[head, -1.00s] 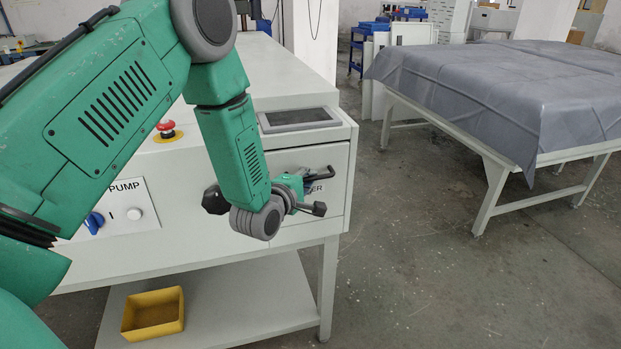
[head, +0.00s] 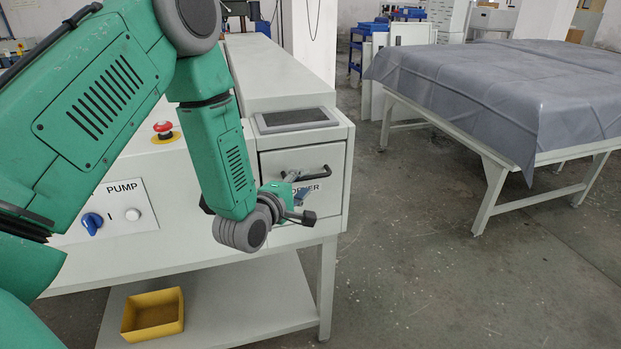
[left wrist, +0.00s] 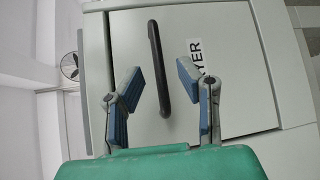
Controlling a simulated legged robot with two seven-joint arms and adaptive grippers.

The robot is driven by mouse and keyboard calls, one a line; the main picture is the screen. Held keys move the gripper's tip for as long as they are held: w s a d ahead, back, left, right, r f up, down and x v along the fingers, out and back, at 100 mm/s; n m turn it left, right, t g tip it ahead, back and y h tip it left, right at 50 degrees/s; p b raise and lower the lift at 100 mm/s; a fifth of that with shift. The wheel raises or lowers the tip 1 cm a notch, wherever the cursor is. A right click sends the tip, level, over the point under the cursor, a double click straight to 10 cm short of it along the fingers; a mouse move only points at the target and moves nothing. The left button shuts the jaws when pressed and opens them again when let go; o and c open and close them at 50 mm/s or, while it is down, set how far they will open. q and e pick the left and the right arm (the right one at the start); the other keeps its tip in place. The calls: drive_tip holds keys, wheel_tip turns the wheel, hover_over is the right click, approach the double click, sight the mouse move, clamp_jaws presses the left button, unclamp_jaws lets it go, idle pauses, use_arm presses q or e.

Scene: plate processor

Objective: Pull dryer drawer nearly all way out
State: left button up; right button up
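The dryer drawer (head: 331,158) is a light grey front at the right end of the machine, and it looks shut, flush with the body. Its dark bar handle (head: 318,173) sits above a partly covered label. My left gripper (head: 293,203) is in front of the drawer, a little below and left of the handle. In the left wrist view my left gripper (left wrist: 160,80) is open. The handle (left wrist: 159,70) appears between the two blue-padded fingers, with a gap on each side. The drawer front (left wrist: 235,85) fills much of that view. My right gripper is not in view.
A red stop button (head: 163,127) and a PUMP panel (head: 110,212) are on the machine. A yellow bin (head: 153,314) sits on its lower shelf. A table with a grey cover (head: 500,90) stands at right. The floor between (head: 400,240) is clear.

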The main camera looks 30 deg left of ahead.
use_arm(q)
drive_tip(key=s+r, duration=0.1)
drive_tip(key=s, duration=0.7)
drive_tip(key=shift+d, duration=0.15)
drive_tip(key=shift+w, duration=0.1)
drive_tip(key=s+d+f+m+g+h, duration=0.1)
drive_tip(key=s+d+f+m+g, duration=0.3)
drive_tip(key=f, duration=0.3)
drive_tip(key=s+d+f+m+g+h, duration=0.1)
drive_tip(key=s+d+f+m+g, duration=0.2)
drive_tip(key=f+m, duration=0.4)
drive_tip(key=s+f+m+g, duration=0.3)
drive_tip(key=s+f+m, duration=0.1)
drive_tip(key=s, duration=0.5)
drive_tip(key=s+d+f+m+g, duration=0.1)
drive_tip(key=s+f+m+g, duration=0.3)
drive_tip(key=s, duration=0.5)
wheel_tip(320, 180, down, 2)
drive_tip(key=shift+d+f+m+g+y, duration=0.25)
drive_tip(key=shift+m+g+y, duration=0.05)
drive_tip(key=s, duration=0.1)
drive_tip(key=s+m, duration=0.1)
drive_tip(key=s+g, duration=0.1)
drive_tip(key=shift+f+m, duration=0.3)
clamp_jaws()
